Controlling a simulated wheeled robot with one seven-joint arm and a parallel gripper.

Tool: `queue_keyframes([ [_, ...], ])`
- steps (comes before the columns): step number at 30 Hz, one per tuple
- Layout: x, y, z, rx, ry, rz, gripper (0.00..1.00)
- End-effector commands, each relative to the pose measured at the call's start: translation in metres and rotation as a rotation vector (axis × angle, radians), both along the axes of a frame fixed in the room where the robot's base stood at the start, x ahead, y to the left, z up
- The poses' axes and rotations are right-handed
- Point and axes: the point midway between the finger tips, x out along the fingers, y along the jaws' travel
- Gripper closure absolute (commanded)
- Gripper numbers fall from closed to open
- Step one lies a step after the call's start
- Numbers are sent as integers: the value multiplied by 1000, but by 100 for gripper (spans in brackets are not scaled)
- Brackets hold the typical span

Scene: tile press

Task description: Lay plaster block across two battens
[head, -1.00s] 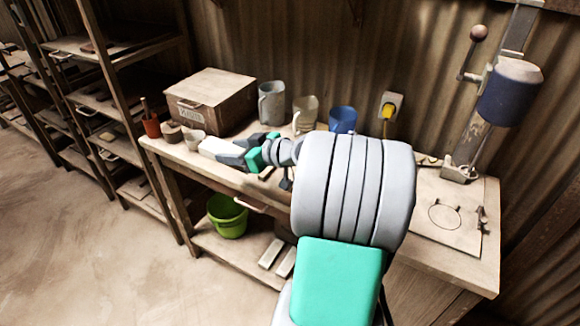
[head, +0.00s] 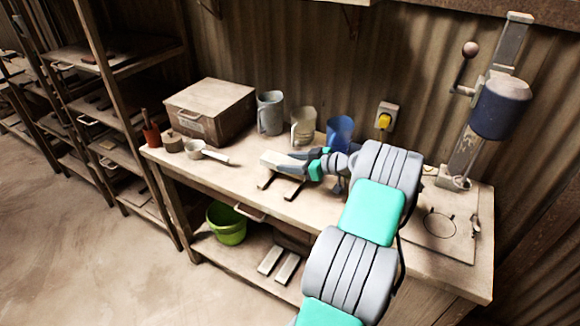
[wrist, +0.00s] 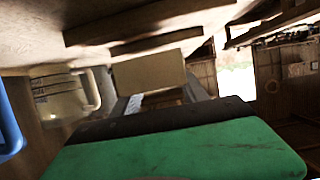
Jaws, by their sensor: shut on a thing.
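The plaster block (head: 275,160) is a pale, oblong piece held by my gripper (head: 290,160) over the workbench. My gripper is shut on its right end in the head view. The two battens (head: 267,181) (head: 294,188) are dark, thin strips lying on the bench top, just in front of and below the block. In the wrist view the block (wrist: 150,76) shows beyond my gripper (wrist: 165,98), close to the battens (wrist: 155,40). I cannot tell whether the block touches them.
A lidded box (head: 212,110), a grey mug (head: 270,112), a cream jug (head: 303,125) and a blue mug (head: 340,132) stand along the back. A lever press (head: 480,130) stands right.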

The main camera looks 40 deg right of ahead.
Motion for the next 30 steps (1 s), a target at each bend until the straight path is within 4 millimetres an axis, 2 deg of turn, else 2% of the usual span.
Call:
queue_keyframes([
  [4,0,2,-19,5,1,1,100],
  [20,0,2,-30,3,0,1,100],
  [21,0,2,-29,5,2,1,46],
  [28,0,2,-28,5,2,1,27],
  [30,0,2,-28,5,2,1,27],
])
